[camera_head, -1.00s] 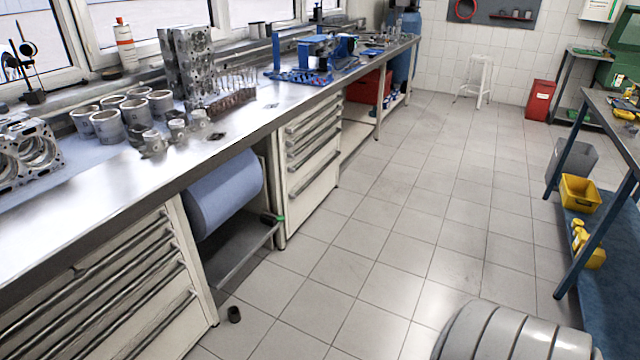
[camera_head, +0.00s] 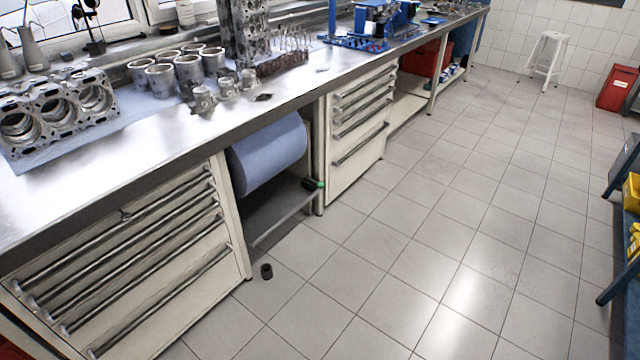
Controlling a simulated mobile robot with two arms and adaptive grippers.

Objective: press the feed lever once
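A large blue paper roll (camera_head: 268,155) hangs in the open bay under the steel workbench, between two drawer cabinets. Neither of my grippers is in view.
The workbench (camera_head: 170,150) bears an engine block (camera_head: 60,108), several cylinder liners and a blue fixture. A small black cup-like object (camera_head: 266,271) lies on the floor before the bay.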

